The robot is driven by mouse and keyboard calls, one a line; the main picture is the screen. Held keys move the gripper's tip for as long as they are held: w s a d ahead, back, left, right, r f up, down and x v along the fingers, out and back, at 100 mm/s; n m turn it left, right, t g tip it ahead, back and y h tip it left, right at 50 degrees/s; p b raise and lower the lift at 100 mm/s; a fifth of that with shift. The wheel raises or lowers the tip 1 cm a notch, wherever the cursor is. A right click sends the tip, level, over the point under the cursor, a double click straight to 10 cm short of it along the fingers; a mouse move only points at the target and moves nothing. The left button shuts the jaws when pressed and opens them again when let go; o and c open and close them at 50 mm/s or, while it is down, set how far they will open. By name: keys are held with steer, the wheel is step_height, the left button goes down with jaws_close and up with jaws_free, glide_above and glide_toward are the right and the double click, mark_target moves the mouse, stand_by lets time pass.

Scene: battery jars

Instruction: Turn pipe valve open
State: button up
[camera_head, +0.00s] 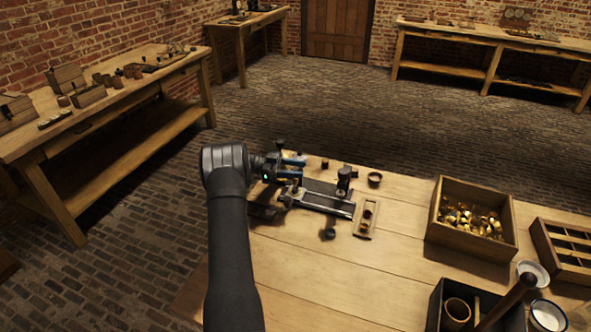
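My gripper (297,168) is at the far left part of the near wooden table, over the left end of a dark metal fixture (325,196). Its two blue-edged fingers stand apart, and I see nothing clearly held between them. A small brass-coloured part (295,187) sits at the fixture's left end, just below the fingers; whether they touch it cannot be told. A dark upright fitting (343,181) stands near the fixture's right end. No part is clearly recognisable as a pipe valve at this size.
A wooden box of brass parts (437,243), a divided box (541,243) and a dark box (436,300) stand right. The table's front middle (340,285) is clear.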

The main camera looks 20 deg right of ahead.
steer(key=v, duration=0.7)
steer(key=shift+w+a, duration=0.2)
steer(key=s+a+n+t+h, duration=0.3)
steer(key=s+a+n+t, duration=0.55)
steer(key=t, duration=0.45)
steer(key=shift+n, duration=0.35)
steer(key=w+d, duration=0.1)
steer(key=d, duration=0.4)
steer(key=w+d, duration=0.2)
steer(key=d, duration=0.2)
steer(key=w+d+f, duration=0.1)
steer(key=d, duration=0.4)
steer(key=shift+w+d, duration=0.15)
steer(key=shift+d, duration=0.2)
